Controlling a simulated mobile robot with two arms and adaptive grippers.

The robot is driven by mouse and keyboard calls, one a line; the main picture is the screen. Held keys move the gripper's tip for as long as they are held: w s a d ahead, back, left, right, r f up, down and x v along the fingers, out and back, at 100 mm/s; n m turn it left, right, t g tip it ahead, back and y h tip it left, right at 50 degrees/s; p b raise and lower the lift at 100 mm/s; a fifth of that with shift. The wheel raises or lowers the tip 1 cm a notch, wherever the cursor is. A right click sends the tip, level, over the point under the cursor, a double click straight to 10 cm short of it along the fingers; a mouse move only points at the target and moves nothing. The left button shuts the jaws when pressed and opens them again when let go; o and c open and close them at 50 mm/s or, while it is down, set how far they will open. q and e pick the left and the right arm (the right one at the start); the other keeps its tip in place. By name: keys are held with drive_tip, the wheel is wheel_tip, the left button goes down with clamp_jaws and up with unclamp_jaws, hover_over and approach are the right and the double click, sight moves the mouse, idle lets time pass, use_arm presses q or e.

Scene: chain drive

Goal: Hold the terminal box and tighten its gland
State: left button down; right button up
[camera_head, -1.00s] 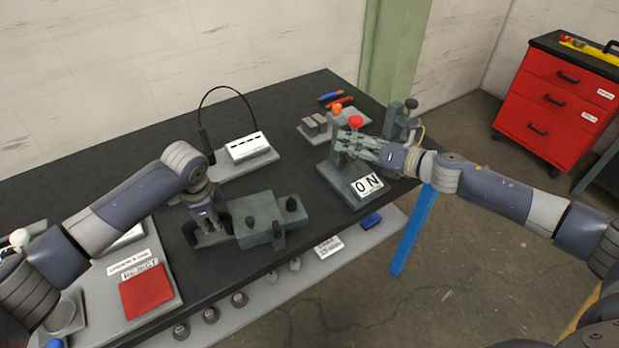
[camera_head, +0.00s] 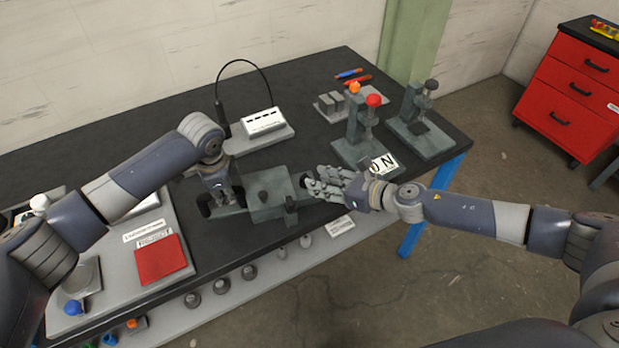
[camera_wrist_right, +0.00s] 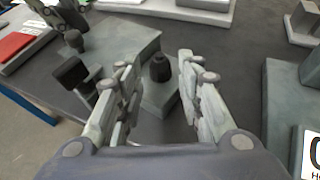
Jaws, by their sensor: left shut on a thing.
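The grey terminal box (camera_head: 268,180) sits near the front edge of the black table, with dark knob-like parts on it. My left gripper (camera_head: 223,203) is at the box's left end, its dark fingers shut on the grey part there; the exact contact is partly hidden. My right gripper (camera_head: 312,186) is at the box's right end. In the right wrist view its fingers (camera_wrist_right: 160,98) are apart, and the dark gland (camera_wrist_right: 160,68) stands on a small grey block between and beyond them. I see no finger touching the gland.
A press-like stand with a red knob (camera_head: 374,100) and a similar stand (camera_head: 422,130) are behind my right gripper. A white slotted unit (camera_head: 264,122) stands behind the box. A tray with a red pad (camera_head: 160,260) is at left.

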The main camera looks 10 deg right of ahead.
drive_tip(key=shift+x, duration=2.3)
drive_tip(key=c, duration=0.8)
